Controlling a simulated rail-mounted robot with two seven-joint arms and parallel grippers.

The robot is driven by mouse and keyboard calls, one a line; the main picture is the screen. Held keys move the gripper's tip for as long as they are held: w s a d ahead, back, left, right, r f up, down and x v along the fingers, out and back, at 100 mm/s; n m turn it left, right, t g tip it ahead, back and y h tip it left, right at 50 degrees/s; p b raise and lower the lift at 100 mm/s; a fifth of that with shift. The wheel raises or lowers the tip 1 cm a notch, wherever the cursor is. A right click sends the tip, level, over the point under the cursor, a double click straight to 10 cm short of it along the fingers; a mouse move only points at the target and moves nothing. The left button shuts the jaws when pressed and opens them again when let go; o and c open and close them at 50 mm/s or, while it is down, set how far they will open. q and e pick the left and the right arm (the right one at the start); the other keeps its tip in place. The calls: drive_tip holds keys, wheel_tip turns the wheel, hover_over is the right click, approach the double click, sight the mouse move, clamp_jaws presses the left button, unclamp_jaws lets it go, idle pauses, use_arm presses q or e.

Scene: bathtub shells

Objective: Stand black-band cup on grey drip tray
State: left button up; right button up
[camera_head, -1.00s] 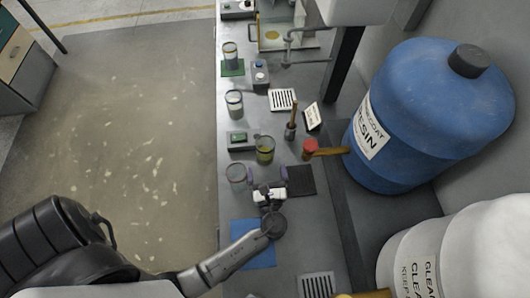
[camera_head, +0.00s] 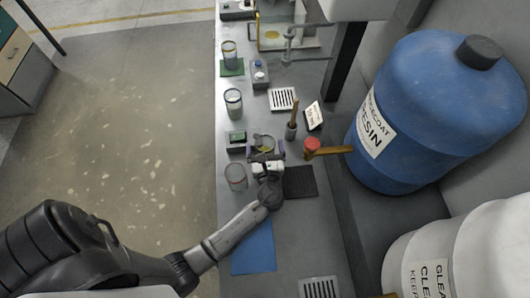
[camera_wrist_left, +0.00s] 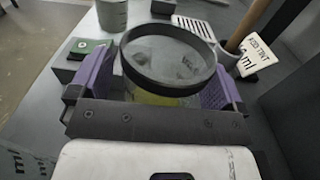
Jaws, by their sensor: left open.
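A clear cup with a dark band at its rim and yellowish contents stands upright on the bench; I take it as the black-band cup (camera_head: 264,141), and it shows large in the left wrist view (camera_wrist_left: 168,58). My left gripper (camera_head: 265,149) is open, its purple fingers on either side of this cup. Whether they touch it I cannot tell. A slotted pale grey tray (camera_head: 319,287) lies at the bench's near end. A similar whiter slotted tray (camera_head: 283,98) lies farther up. I cannot tell for certain which is the grey drip tray. My right gripper is not in view.
Other cups stand nearby at the left edge (camera_head: 236,176), farther up (camera_head: 233,101), and on a green mat (camera_head: 230,54). A dark mat (camera_head: 300,181) and blue mat (camera_head: 254,250) lie flat. A red-headed mallet (camera_head: 312,146) and a brush holder (camera_head: 291,131) stand right of the cup.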

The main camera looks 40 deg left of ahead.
use_arm(q)
drive_tip(key=shift+r, duration=0.1)
drive_tip(key=c, duration=1.2)
